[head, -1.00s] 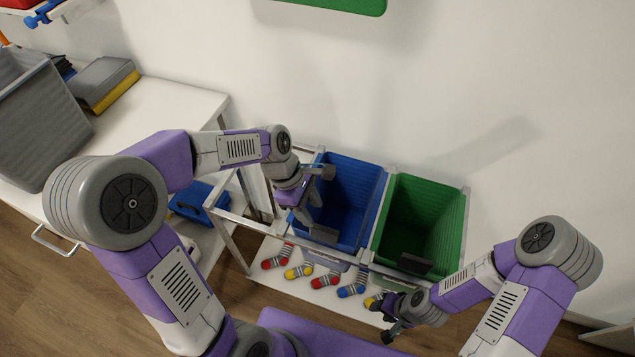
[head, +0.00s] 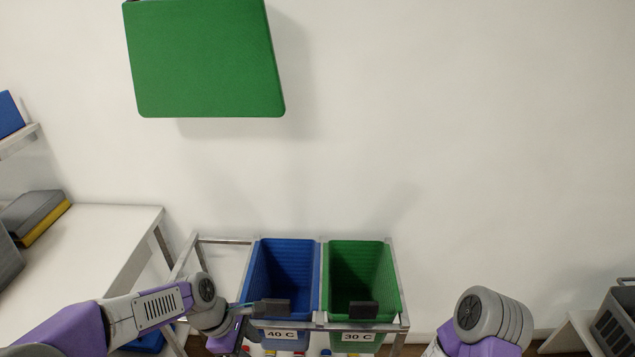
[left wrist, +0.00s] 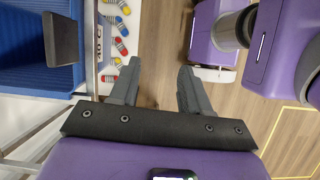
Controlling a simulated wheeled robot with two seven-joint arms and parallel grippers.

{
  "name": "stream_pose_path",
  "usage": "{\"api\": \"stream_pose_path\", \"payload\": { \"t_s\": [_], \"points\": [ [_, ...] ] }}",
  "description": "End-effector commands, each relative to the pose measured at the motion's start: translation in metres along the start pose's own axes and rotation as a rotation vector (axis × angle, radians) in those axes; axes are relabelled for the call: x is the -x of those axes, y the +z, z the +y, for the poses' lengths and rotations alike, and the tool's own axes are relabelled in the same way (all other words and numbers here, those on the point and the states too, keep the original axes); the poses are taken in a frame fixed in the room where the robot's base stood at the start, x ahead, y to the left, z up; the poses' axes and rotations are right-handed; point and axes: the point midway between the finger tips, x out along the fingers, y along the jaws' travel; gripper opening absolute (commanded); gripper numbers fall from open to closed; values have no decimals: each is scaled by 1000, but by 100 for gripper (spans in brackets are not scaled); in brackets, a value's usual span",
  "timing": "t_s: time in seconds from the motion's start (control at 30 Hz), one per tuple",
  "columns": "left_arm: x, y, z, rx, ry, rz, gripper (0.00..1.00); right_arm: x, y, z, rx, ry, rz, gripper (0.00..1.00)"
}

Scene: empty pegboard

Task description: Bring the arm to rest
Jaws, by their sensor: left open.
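My left arm comes in from the left in the head view and ends at the front left corner of the blue bin (head: 286,262). In the left wrist view my left gripper (left wrist: 158,90) is open. Its two grey fingers stand apart with nothing between them, over the wooden floor. Several striped socks (left wrist: 121,47) lie on a white shelf beside the fingers. My right arm shows at the lower right of the head view; its gripper is out of the picture.
The green bin (head: 365,268) stands right of the blue one in a metal rack (head: 404,318). Labels read 40 C and 30 C. A white table (head: 95,235) is at left. A green panel (head: 205,60) juts from the wall above. A grey crate (head: 615,318) stands far right.

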Motion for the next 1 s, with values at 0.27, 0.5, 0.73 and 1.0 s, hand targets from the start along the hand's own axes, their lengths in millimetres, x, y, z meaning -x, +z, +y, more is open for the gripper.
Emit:
{"api": "stream_pose_path", "payload": {
  "t_s": [0.27, 0.5, 0.73, 1.0],
  "points": [
    [-75, -20, -2, -257, -4, 14, 47, 0, -2, 0, 1, 0, 4, 43],
    [-162, -38, -28, -605, -8, 26, 47, 0, -1, 0, 1, 0, 2, 43],
    [-241, -46, -81, -1038, 1, 39, 47, 0, -1, 0, 0, 0, 3, 43],
    [-267, -45, -107, -1247, 17, 57, 47, 0, -1, 0, 0, 0, 3, 43]
  ]
}}
